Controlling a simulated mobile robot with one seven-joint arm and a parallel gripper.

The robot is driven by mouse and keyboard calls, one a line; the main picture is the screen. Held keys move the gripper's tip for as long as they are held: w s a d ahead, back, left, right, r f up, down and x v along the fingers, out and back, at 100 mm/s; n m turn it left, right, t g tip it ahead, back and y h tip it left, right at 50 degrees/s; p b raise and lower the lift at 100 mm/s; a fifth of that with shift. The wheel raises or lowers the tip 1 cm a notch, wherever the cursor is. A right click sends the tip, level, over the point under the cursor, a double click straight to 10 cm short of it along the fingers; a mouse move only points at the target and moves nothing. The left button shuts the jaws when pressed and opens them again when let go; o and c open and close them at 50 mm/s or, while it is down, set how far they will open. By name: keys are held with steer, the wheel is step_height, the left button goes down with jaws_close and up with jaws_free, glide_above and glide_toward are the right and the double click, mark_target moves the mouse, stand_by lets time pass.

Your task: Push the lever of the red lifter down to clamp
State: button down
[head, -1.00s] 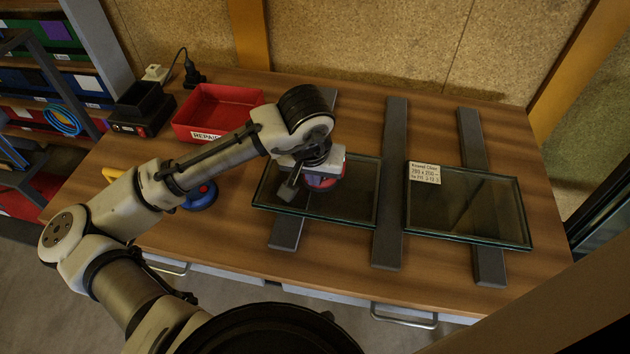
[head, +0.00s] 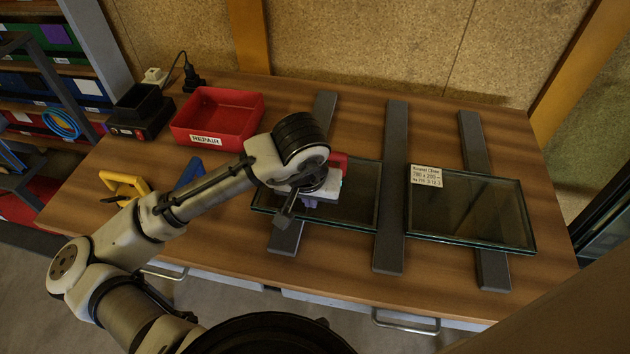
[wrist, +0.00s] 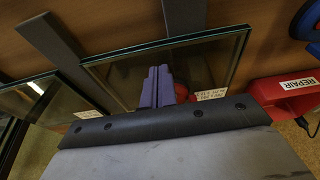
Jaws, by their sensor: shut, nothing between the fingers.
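The red lifter (head: 338,160) is on the left glass pane (head: 362,198). In the head view, most of it is hidden behind my gripper; only a red part shows at the upper right of the wrist. In the wrist view, red parts of the lifter (wrist: 126,80) show beside and behind the fingers. My gripper (wrist: 158,74) has its purple fingers together with nothing between them. Its fingers (head: 310,203) also show low over the pane in the head view. The lever cannot be made out clearly, and I cannot tell whether the fingers touch it.
The right glass pane (head: 475,215) carries a white label. Dark grey bars (head: 390,240) support the panes. A red REPAIR box (head: 218,112), a black box (head: 142,112), a blue lifter (head: 190,170) and a yellow-handled thing (head: 126,186) are to the left. The front right table is clear.

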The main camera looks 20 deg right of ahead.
steer(key=v, duration=1.3)
steer(key=shift+r+p, duration=0.3)
steer(key=shift+r, duration=0.05)
